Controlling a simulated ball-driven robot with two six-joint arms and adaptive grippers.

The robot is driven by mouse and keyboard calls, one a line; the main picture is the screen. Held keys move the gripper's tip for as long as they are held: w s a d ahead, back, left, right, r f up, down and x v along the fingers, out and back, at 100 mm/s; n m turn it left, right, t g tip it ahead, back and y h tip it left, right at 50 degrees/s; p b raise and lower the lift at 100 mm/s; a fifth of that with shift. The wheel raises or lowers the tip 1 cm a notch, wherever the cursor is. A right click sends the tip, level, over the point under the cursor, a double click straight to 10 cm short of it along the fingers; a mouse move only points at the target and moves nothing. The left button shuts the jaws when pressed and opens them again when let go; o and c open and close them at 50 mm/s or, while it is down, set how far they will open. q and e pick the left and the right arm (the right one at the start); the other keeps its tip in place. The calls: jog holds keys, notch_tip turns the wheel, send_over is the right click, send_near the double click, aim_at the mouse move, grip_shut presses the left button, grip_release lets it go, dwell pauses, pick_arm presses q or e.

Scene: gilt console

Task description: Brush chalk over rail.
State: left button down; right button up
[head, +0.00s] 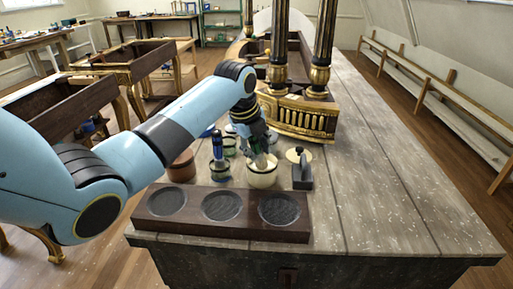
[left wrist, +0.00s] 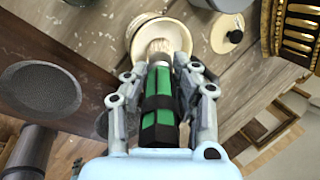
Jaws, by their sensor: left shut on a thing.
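My left gripper (head: 257,146) is shut on a brush with a green handle (left wrist: 158,105), banded in black. The brush's pale bristles (left wrist: 160,48) are at the mouth of a cream pot (head: 262,176), which also shows in the left wrist view (left wrist: 137,42). I cannot tell how deep the bristles sit in it. A gilt, dark wood console part (head: 305,118) with a fluted gold front rail and black-and-gold columns stands just beyond the pot, apart from the brush. My right gripper is in neither view.
A dark wood block (head: 180,227) with three round dark pads lies at the bench's front edge. A jar with a blue-handled tool (head: 218,160), a brown pot (head: 181,165), a dark grey block (head: 302,175) and a cream disc (head: 298,153) stand close by. The bench's right side is clear.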

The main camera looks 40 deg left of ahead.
pick_arm(q)
jog(key=shift+s+f+p, duration=0.1)
jog(key=shift+p, duration=0.2)
dwell(1.0)
notch_tip(320, 180, up, 7)
jog(key=p, duration=0.7)
jog(key=shift+p, duration=0.4)
dwell(0.9)
